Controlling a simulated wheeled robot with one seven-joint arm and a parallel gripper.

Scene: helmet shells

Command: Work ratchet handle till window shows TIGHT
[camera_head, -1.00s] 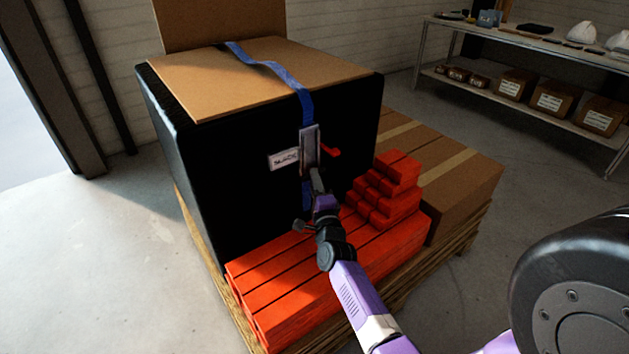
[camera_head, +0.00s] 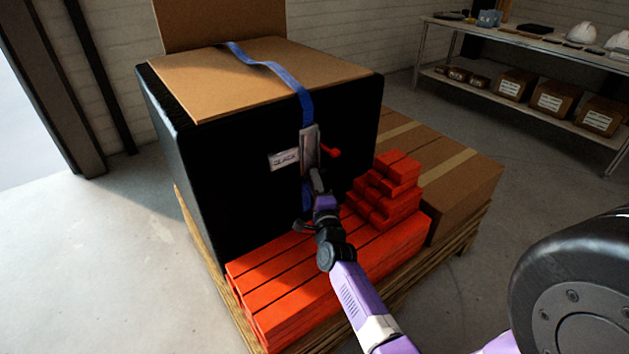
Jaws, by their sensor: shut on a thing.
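The ratchet (camera_head: 309,146) is a grey metal body on the black front face of a large crate (camera_head: 230,165). A blue strap (camera_head: 268,65) runs over the crate's top and down into it. A small white window (camera_head: 284,159) left of the ratchet reads SLACK. A red part (camera_head: 332,152) sticks out at the ratchet's right side. My gripper (camera_head: 316,182) is at the lower end of the ratchet and is shut on what looks like its handle. The fingers and wrist hide the exact grip and part of the strap below.
Red-orange stacked blocks (camera_head: 385,190) and long red-orange planks (camera_head: 300,285) lie in front of the crate, beneath my arm. A cardboard box (camera_head: 465,185) stands at right on the pallet. A shelf (camera_head: 540,40) with helmets is at the back right.

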